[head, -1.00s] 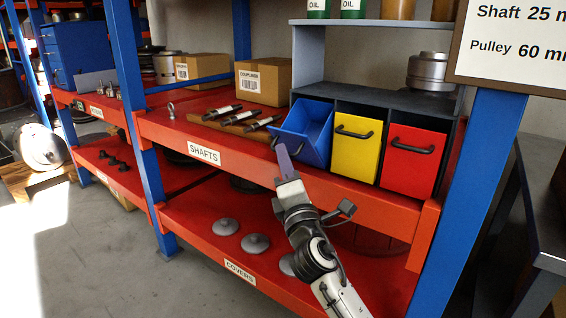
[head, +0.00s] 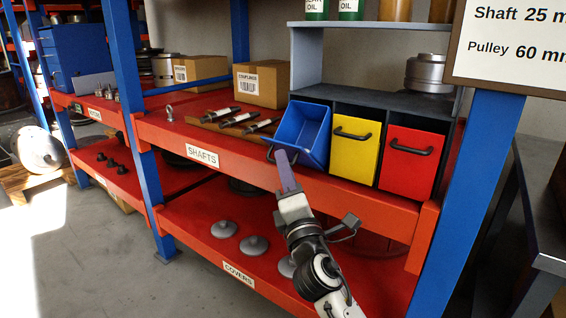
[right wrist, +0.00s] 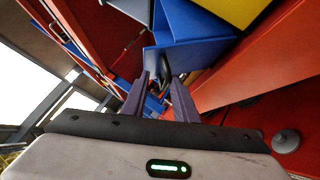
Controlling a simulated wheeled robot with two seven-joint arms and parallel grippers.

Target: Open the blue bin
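The blue bin (head: 305,135) hangs tilted forward out of the rack, its top open and its inside showing in the head view. It also shows at the top of the right wrist view (right wrist: 190,45). My right gripper (head: 280,156) is at the dark handle (head: 270,154) on the bin's front. In the right wrist view the two purple fingers (right wrist: 160,85) stand apart, with the dark handle (right wrist: 164,65) between them and a gap showing. Whether a finger touches the handle is unclear. My left gripper is in neither view.
A yellow bin (head: 354,148) and a red bin (head: 408,165) sit shut to the right of the blue one. Several shafts (head: 240,119) lie on a board to the left. Grey covers (head: 224,228) lie on the lower shelf. A blue post (head: 470,190) stands at the right.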

